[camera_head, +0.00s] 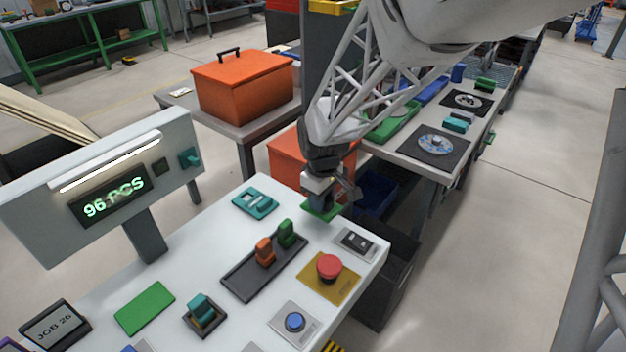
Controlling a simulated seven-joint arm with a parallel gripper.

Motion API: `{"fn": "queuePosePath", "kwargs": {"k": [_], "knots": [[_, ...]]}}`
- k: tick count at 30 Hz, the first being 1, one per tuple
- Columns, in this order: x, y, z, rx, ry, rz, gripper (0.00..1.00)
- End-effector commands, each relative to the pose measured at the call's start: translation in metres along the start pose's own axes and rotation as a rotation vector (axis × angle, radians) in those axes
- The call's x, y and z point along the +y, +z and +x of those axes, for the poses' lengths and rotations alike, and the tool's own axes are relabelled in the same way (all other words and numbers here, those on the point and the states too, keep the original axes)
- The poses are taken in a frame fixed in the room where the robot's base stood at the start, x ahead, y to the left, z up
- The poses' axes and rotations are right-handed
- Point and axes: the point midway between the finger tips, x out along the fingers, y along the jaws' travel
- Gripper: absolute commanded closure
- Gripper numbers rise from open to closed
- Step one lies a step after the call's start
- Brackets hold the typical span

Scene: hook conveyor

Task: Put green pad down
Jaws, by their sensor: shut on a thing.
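My gripper (330,190) points down over the back right part of the white control desk (205,262). It is shut on a green pad (322,209), held flat just below the fingers. I cannot tell whether the pad touches the desk or hangs a little above it. The arm and fingers hide part of the pad. A second flat green pad (145,308) lies on the desk at the front left.
Close to the gripper are a dark tray (251,281) with orange and green handles, a teal latch (256,202), a switch plate (355,241) and a red button (329,267). A display panel (112,201) stands at left. A dark bin (384,282) stands beyond the desk's right edge.

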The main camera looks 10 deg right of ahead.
Motion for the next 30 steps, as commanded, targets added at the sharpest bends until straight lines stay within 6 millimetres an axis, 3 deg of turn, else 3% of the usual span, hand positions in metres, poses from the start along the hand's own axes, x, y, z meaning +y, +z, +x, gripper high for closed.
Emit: {"fn": "queuePosePath", "kwargs": {"k": [13, 28, 29, 30], "knots": [[0.000, 0.001, 0.035, -0.001, -0.001, 0.000, 0.88], [0.000, 0.000, 0.041, -0.001, -0.001, 0.000, 0.88], [0.000, 0.000, 0.041, -0.001, 0.000, 0.000, 0.66], [0.000, 0.000, 0.040, -0.001, 0.000, 0.000, 0.59]]}}
